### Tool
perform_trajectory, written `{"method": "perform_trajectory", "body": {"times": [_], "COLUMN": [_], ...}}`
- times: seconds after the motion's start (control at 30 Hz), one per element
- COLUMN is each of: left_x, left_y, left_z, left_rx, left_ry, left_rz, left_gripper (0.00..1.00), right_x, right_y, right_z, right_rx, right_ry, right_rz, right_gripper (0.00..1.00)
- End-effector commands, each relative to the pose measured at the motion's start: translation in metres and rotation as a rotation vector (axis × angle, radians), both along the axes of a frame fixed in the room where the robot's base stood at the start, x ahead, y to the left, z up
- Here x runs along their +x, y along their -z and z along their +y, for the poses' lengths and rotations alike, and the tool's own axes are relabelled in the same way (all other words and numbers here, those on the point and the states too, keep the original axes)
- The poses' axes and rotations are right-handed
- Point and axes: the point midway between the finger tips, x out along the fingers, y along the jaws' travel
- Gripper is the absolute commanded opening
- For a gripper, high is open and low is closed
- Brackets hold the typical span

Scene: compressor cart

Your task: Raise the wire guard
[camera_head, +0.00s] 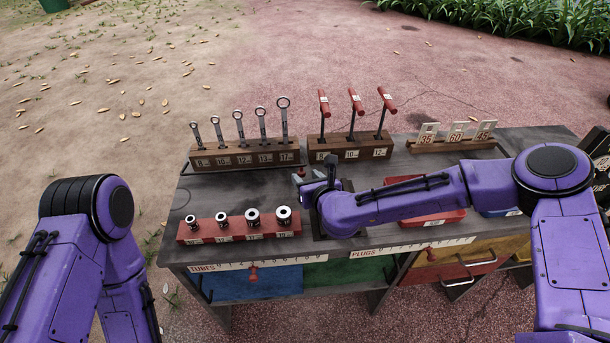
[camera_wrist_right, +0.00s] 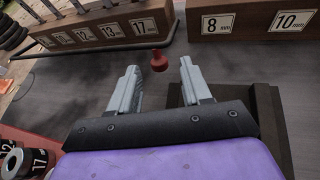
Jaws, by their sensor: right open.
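A thin dark wire guard (camera_head: 243,170) runs low along the front of the wooden wrench rack (camera_head: 205,159). In the right wrist view the wire guard (camera_wrist_right: 105,47) crosses in front of the rack and bends back at its right end. My right gripper (camera_head: 305,174) is over the bench near that end. The right wrist view shows its two fingers (camera_wrist_right: 158,82) apart and empty. A small red knob (camera_wrist_right: 158,61) shows between and beyond the fingertips; I cannot tell whether it joins the wire. My left arm is at the left edge, its gripper out of view.
A second wooden rack (camera_head: 350,153) with red-handled tools stands right of the wrench rack. A red socket block (camera_head: 238,237) sits at the bench's front left. A red tray (camera_head: 437,220) is beside my right forearm. The bench top (camera_head: 215,195) is clear between wrench rack and sockets.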

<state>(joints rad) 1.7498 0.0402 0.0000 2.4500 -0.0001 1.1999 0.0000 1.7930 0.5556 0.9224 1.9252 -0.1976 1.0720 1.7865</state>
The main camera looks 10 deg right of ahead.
Motion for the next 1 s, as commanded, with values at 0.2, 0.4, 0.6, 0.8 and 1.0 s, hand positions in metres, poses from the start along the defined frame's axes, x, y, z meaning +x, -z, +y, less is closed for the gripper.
{"method": "perform_trajectory", "body": {"times": [0.2,0.4,0.6,0.8,1.0], "left_x": [0.000,0.000,0.000,0.000,0.000], "left_y": [-0.001,-0.001,-0.001,-0.005,-0.029], "left_z": [0.000,0.000,0.000,0.000,0.000], "left_rx": [0.000,0.000,0.000,0.000,0.000], "left_ry": [0.000,0.000,0.000,0.000,0.000], "left_rz": [0.000,0.000,0.000,0.000,0.000], "left_gripper": [0.43,0.43,0.43,0.43,0.43], "right_x": [0.014,0.014,0.014,0.014,0.015], "right_y": [0.006,0.006,0.006,0.003,-0.010], "right_z": [0.005,0.004,0.004,0.004,0.004], "right_rx": [0.001,0.000,0.000,0.001,0.002], "right_ry": [-0.002,-0.001,-0.001,0.000,-0.001], "right_rz": [-0.001,0.000,0.000,0.009,0.077], "right_gripper": [0.48,0.45,0.00,0.00,0.00]}}
